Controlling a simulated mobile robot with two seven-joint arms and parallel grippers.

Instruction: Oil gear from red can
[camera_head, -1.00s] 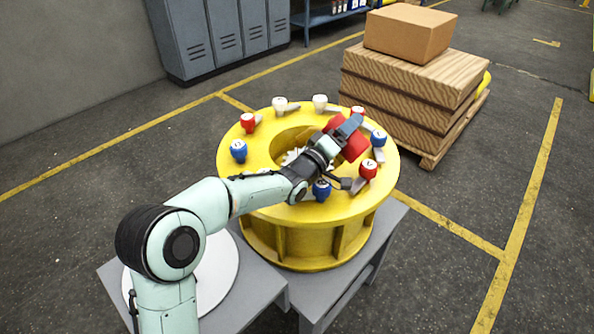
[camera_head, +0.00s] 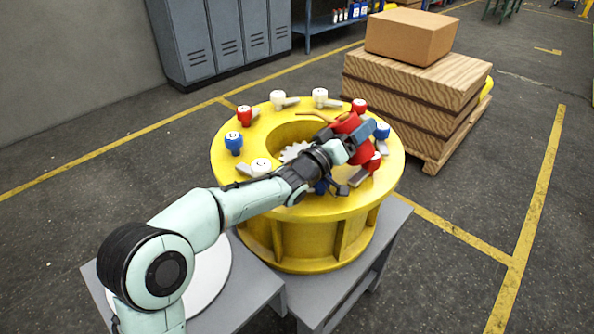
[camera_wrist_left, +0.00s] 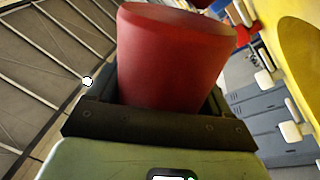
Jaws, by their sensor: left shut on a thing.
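My left gripper (camera_head: 352,144) is shut on a red can (camera_head: 347,123) and holds it above the right part of the yellow ring-shaped housing (camera_head: 310,206). In the left wrist view the red can (camera_wrist_left: 172,62) fills the middle, between the dark jaws. A pale toothed gear (camera_head: 294,151) shows inside the housing's central opening, to the left of the gripper and partly hidden by my arm. A thin copper-coloured spout (camera_head: 318,115) seems to extend left from the can, over the opening. My right gripper is not in view.
Several red, white and blue can-like items with grey pieces, such as a blue one (camera_head: 234,144), stand around the housing's rim. The housing rests on a grey table (camera_head: 340,290). A wooden stack with a cardboard box (camera_head: 411,36) stands behind right. Floor at right is clear.

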